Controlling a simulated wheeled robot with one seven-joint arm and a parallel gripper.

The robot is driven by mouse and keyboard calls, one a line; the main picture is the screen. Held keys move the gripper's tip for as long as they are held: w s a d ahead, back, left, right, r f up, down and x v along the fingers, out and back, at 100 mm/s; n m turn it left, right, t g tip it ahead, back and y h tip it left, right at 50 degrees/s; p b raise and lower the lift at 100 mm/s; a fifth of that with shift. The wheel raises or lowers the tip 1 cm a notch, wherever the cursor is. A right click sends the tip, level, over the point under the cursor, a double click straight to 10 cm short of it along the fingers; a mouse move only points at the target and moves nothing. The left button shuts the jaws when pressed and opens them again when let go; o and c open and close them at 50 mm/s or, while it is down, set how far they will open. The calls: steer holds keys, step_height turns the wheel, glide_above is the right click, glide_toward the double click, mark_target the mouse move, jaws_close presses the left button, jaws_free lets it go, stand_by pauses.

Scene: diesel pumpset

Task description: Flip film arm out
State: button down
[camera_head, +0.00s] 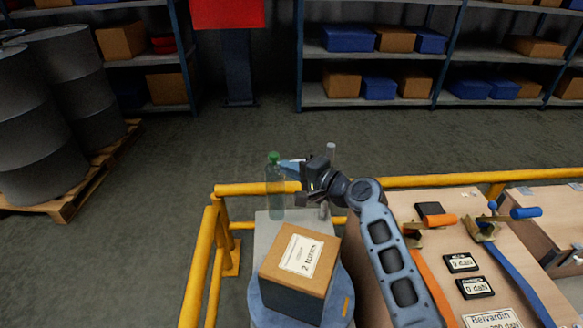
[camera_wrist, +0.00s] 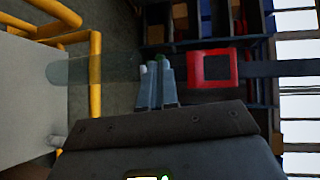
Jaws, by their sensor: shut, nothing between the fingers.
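A translucent greenish upright roll (camera_head: 275,190) with a green cap stands at the back left corner of the grey platform. In the wrist view it lies sideways (camera_wrist: 90,69), and its green end shows around the fingertips. I cannot make out a separate film arm; the part carrying the roll is hidden or too small to tell. My gripper (camera_head: 284,165) points left at the upper part of the roll, just below the cap. In the wrist view its fingers (camera_wrist: 154,70) are together and empty. They are close to the roll; I cannot tell whether they touch it.
A carton (camera_head: 299,266) labelled "2 turns" sits on a round blue-grey turntable. A slim grey post (camera_head: 331,165) rises behind my gripper. Yellow railing (camera_head: 258,188) runs behind and left. A wooden bench (camera_head: 465,235) with straps and ratchets is at right. Open floor lies beyond.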

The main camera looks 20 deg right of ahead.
steer(key=s+d+r, duration=0.1)
steer(key=s, duration=0.8)
steer(key=shift+s+d+r+b, duration=0.3)
steer(key=shift+s+r+b, duration=0.05)
